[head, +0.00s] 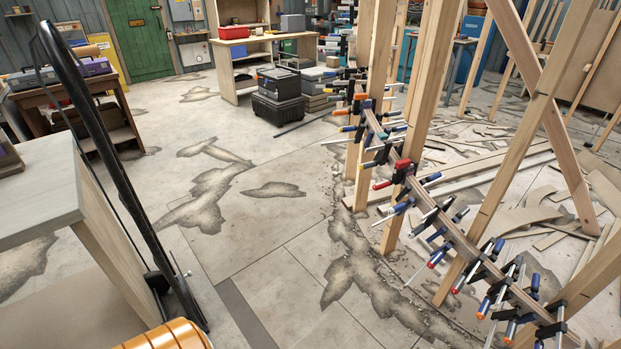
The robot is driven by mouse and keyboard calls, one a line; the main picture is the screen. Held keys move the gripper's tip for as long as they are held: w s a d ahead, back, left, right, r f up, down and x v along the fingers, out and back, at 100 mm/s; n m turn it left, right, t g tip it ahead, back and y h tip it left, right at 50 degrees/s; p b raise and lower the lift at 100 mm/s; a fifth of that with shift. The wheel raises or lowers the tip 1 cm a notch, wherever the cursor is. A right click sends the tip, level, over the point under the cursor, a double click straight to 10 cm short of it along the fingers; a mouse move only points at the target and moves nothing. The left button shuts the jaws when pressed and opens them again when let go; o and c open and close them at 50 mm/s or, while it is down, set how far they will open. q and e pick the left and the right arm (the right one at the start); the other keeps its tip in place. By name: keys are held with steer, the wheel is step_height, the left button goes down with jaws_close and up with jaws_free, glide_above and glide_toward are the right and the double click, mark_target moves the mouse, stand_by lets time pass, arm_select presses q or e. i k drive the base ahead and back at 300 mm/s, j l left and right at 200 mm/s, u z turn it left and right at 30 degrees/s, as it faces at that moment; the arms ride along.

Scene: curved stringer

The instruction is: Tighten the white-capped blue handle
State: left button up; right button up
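A curved wooden stringer (462,242) runs from the upper middle down to the lower right, between upright wooden posts. Several bar clamps are fixed along it, most with blue handles and differently coloured end caps. One blue handle (404,206) points to the left from the middle of the stringer, and its end cap looks pale. Another blue handle (437,258) lower down has a red cap. The caps are small, so I cannot tell for certain which handle is the white-capped one. Neither of my grippers shows in the head view.
Wooden posts (432,75) stand around the stringer. Wood offcuts (525,217) litter the floor to the right. A grey-topped bench (40,180) and a black tubular frame (95,125) are at left. An orange ribbed object (170,336) is at the bottom. The middle floor is clear.

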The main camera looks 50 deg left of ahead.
mark_target(393, 210)
steer(key=u, duration=0.8)
